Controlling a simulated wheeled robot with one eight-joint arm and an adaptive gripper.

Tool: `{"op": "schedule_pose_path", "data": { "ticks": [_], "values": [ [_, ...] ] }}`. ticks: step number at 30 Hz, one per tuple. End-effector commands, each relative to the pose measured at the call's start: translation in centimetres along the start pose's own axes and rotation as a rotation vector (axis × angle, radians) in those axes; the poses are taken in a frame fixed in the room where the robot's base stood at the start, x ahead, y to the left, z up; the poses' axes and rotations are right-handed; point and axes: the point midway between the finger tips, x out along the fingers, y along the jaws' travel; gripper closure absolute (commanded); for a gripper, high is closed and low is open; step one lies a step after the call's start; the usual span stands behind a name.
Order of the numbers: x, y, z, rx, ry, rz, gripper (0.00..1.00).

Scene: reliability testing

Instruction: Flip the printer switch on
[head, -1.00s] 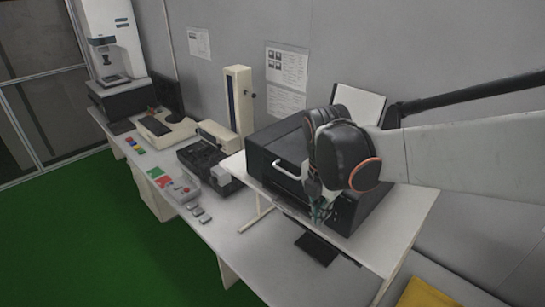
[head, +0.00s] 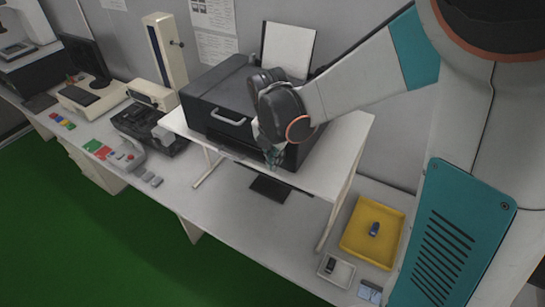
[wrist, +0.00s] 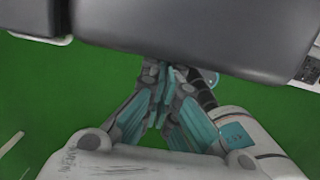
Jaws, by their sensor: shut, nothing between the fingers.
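The printer (head: 222,92) is a dark box with a pale handle on its front, standing on a white raised shelf. My gripper (head: 273,158) hangs at the right part of the printer's front, with its fingers pointing down. My dark wrist joints cover part of the printer's front and top there. In the wrist view the teal and grey fingers (wrist: 165,72) are closed together and empty, just by the edge of a large dark surface, likely the printer (wrist: 190,35). I cannot tell whether they touch it. I cannot make out the switch in either view.
The white shelf (head: 335,160) stands on a long bench with a dark flat pad (head: 270,189) beneath it. A yellow tray (head: 388,215) and a small white tray (head: 336,271) lie at the right. Other instruments crowd the bench's left. Green floor (head: 90,240) is open in front.

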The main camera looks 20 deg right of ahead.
Motion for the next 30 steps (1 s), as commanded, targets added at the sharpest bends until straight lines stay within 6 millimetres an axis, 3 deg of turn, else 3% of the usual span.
{"op": "schedule_pose_path", "data": {
  "ticks": [11,30],
  "values": [
    [0.9,0.0,0.5,0.000,-0.015,0.000,1.00],
    [-1.0,0.0,0.7,0.001,-0.017,-0.001,1.00]
  ]
}}
